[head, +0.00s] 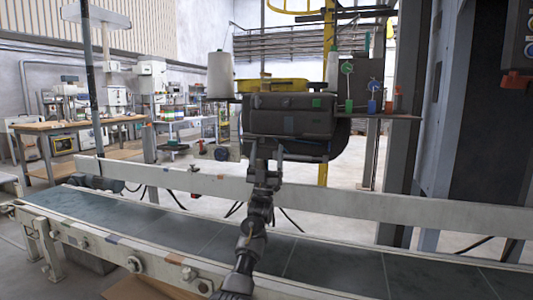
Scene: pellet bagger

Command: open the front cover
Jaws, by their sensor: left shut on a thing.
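The front cover (290,118) is the dark, box-like front of the sewing head in the middle of the head view. My left gripper (265,147) reaches up from the bottom of the view and is shut at the lower left edge of the cover. The gripper hides the spot that it holds, so the exact grip is not clear. My right gripper is not in view.
A conveyor with a dark belt (330,262) and a pale side rail (370,204) runs across below the head. A yellow post (327,60) is behind. A grey machine column (405,110) stands at right, workbenches (75,125) at left.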

